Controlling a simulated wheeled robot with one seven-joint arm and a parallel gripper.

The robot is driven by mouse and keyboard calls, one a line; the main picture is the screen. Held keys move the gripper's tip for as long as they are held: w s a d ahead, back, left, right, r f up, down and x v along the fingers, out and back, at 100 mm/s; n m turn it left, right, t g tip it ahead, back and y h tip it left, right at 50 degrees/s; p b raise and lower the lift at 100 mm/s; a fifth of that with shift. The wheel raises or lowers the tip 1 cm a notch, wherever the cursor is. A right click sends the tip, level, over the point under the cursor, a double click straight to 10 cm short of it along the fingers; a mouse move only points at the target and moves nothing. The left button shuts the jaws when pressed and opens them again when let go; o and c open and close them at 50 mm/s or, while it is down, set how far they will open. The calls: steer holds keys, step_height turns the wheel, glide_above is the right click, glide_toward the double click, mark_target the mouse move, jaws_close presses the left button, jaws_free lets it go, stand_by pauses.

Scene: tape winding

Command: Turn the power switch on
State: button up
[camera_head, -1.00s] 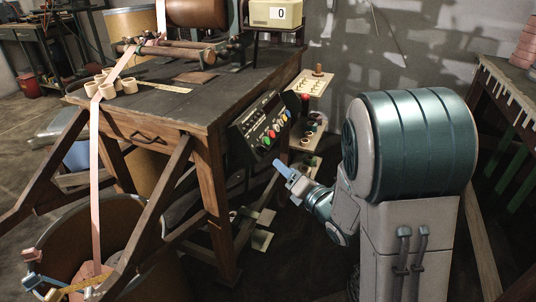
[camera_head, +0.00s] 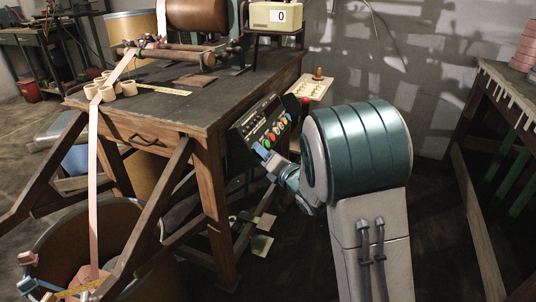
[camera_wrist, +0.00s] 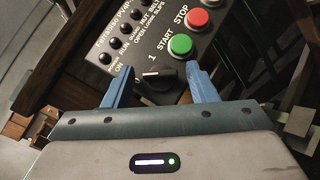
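The control panel (camera_head: 262,124) is a dark, sloped box on the table's right side, with coloured buttons along its lower part. In the wrist view, a black rotary knob (camera_wrist: 157,81), apparently the power switch, has a "1" printed above it and a pale mark on its top. My gripper (camera_wrist: 160,74) is open, with blue fingers on either side of the knob. Gaps show between the fingers and the knob; I cannot tell how deep they reach. In the head view, my gripper (camera_head: 262,151) is at the panel's lower edge, and the knob is hidden.
A green START button (camera_wrist: 180,46) and a red STOP button (camera_wrist: 197,20) are close beyond the right finger. Several small black indicators (camera_wrist: 115,43) line the panel's left. The wooden table (camera_head: 205,115) stands left of my arm. A small shelf (camera_head: 312,87) stands behind the panel.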

steer(key=c, duration=0.7)
steer(key=shift+c, duration=0.2)
steer(key=shift+r+m+h, duration=0.1)
steer(key=shift+m+h, duration=0.2)
steer(key=shift+h, duration=0.1)
steer(key=m+g+h+p, duration=0.2)
steer(key=m+p, duration=0.2)
steer(key=m+g+h+p, duration=0.2)
steer(key=m+p, duration=0.1)
steer(key=m, duration=0.1)
steer(key=r+m+g+h+p, duration=0.1)
steer(key=m+g+h+p, duration=0.1)
steer(key=m+h+p, duration=0.1)
steer(key=shift+w+a+m+p, duration=0.15)
steer(key=shift+a+m+p, duration=0.25)
steer(key=shift+p, duration=0.45)
steer(key=shift+d, duration=0.1)
